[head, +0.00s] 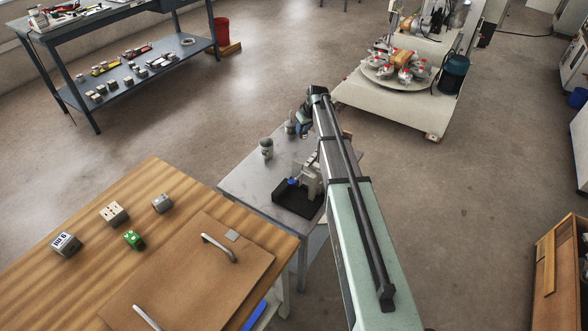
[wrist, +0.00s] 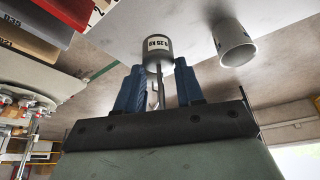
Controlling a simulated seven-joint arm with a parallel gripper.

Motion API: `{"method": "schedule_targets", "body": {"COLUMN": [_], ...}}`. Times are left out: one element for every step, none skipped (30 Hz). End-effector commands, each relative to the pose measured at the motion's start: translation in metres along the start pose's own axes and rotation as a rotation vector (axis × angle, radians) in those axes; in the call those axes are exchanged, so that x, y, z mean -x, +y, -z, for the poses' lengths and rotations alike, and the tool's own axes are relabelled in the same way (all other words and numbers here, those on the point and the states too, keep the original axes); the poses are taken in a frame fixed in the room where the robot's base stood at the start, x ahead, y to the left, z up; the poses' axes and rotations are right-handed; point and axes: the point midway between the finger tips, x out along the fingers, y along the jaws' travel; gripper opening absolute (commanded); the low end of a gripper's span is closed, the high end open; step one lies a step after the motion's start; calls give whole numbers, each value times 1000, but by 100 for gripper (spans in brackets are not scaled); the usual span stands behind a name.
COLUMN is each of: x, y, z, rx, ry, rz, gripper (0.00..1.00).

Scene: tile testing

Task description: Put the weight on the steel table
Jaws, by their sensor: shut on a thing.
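The weight (wrist: 158,46) is a grey cylinder with a white label and a thin stem in the wrist view. My gripper (wrist: 160,82) has blue fingers shut on its stem. In the head view my gripper (head: 303,129) is over the far part of the grey steel table (head: 243,182), and the weight (head: 289,127) shows small beside the fingers. I cannot tell whether the weight's base touches the tabletop.
A grey cylinder (head: 266,149) stands on the steel table near the weight. A black-based device (head: 297,196) stands nearer, partly behind my arm. A wooden table (head: 60,285) with several small blocks is at lower left. The steel table's left part is clear.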

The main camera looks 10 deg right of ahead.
Motion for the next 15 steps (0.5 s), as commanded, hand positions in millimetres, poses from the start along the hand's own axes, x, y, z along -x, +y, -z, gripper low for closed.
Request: {"method": "schedule_targets", "body": {"x": [0, 0, 0, 1, 1, 1, 1, 2, 2, 2, 2, 2, 2, 2, 2], "y": [-1, -3, -5, -6, -7, -9, -10, -10, -11, -11, -11, -12, -12, -12, -12], "z": [3, 4, 5, 6, 6, 6, 7, 7, 7, 6, 6, 6, 6, 6, 5], "rx": [53, 89, 138, 174, 210, 256, 290, 322, 363, 391, 418, 451, 472, 492, 516], "ry": [2, 2, 3, 3, 3, 4, 4, 5, 5, 5, 6, 7, 6, 6, 7], "rz": [23, 38, 58, 73, 88, 107, 121, 135, 151, 163, 174, 187, 197, 205, 214], "gripper": [0, 0, 0, 0, 0, 0, 0, 0, 0, 0, 0, 0, 0, 0, 0]}}
